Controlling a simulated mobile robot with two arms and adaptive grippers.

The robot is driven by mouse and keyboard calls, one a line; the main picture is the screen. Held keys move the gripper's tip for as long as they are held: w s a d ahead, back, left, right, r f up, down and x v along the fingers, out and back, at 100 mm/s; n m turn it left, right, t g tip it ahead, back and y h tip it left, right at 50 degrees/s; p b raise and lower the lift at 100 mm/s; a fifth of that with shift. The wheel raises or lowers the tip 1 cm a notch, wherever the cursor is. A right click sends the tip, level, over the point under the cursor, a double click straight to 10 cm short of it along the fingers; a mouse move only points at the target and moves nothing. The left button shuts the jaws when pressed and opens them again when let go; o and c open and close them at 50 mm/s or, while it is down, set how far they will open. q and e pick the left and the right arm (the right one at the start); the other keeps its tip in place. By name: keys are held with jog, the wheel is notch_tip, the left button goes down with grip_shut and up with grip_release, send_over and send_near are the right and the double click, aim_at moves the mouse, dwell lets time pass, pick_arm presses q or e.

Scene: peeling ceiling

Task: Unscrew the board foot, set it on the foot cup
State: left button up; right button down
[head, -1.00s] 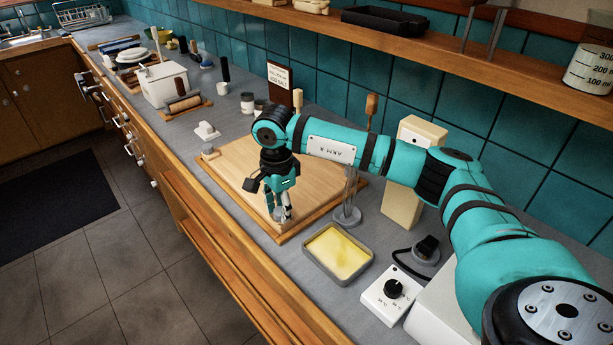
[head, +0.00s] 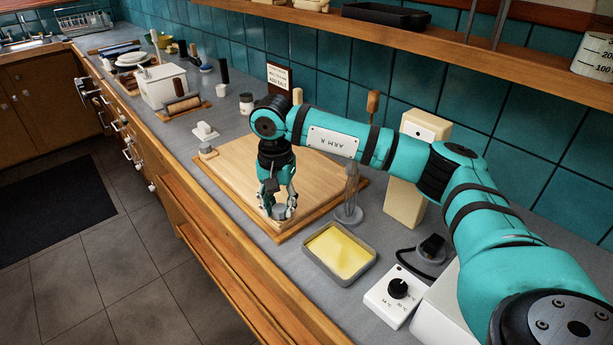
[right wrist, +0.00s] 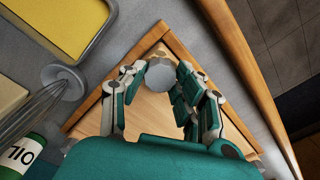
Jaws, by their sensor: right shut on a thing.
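The wooden board (head: 245,180) lies on the grey counter. The board foot (head: 282,213) is a short grey cylinder at the board's near corner. My right gripper (head: 279,207) points down and is shut on it. In the right wrist view the foot's round grey top (right wrist: 157,75) shows between the fingertips (right wrist: 160,72). I cannot tell whether the foot is still threaded in. A small grey-topped piece (head: 208,152) sits at the board's left corner; I cannot tell whether it is the foot cup or another foot. My left gripper is out of view.
A tray of yellow stuff (head: 341,250) and a whisk on a stand (head: 350,207) are close to the board's right side. A white dial box (head: 394,295) is nearer me. The board's middle is clear. The counter's front edge runs close by.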

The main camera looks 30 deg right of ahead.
jog(key=c, duration=1.3)
grip_release()
jog(key=shift+s+a+f, duration=0.1)
jog(key=shift+s+f, duration=0.15)
jog(key=shift+f, duration=0.25)
jog(key=o, duration=0.4)
jog(key=shift+w, duration=0.25)
jog(key=shift+r, duration=0.1)
jog(key=shift+r, duration=0.1)
jog(key=m, duration=0.5)
jog(key=shift+m, duration=0.7)
